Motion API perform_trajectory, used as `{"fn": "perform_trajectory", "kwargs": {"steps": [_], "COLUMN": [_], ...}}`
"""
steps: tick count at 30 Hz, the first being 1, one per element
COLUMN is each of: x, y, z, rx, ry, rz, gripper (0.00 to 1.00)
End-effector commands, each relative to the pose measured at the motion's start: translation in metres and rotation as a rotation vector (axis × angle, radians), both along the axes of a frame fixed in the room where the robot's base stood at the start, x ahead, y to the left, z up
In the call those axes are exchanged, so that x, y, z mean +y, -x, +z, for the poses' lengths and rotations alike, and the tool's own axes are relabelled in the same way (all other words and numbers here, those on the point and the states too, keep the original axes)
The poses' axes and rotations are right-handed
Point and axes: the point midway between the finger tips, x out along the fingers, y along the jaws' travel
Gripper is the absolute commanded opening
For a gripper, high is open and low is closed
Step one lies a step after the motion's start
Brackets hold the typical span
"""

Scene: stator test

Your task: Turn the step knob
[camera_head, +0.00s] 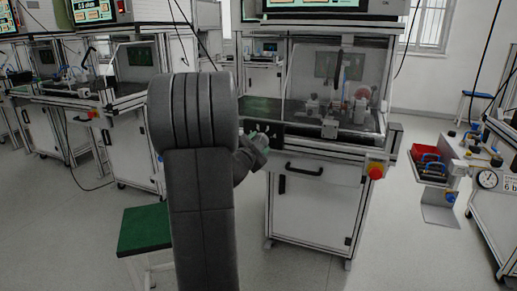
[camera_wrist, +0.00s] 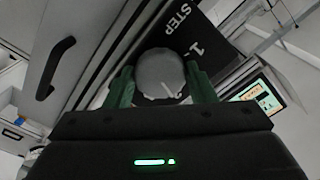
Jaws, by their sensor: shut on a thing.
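The knob itself is hard to make out there.
A black drawer handle (camera_head: 303,169) and a red stop button (camera_head: 376,171) are on the station's front. A green-topped stool (camera_head: 144,229) stands at the lower left. A red tray (camera_head: 428,168) is at the right. The floor in front of the station is clear.

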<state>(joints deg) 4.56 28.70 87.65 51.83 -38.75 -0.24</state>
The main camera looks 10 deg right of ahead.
Motion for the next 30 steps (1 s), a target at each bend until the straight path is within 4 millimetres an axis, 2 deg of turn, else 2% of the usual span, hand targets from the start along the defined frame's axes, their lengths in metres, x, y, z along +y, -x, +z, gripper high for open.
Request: {"fn": "perform_trajectory", "kwargs": {"steps": [7,21,22,25,30], "x": [0.0000,0.0000,0.0000,0.0000,0.0000], "y": [0.0002,0.0002,0.0002,0.0002,0.0001], "z": [-0.0010,-0.0006,-0.0006,-0.0006,-0.0004], "rx": [-0.040,-0.048,-0.048,-0.048,-0.048], "ry": [-0.061,-0.074,-0.073,-0.073,-0.073], "rz": [0.000,0.000,0.000,0.000,0.000], "gripper": [0.27,0.27,0.52,0.71,0.72]}}
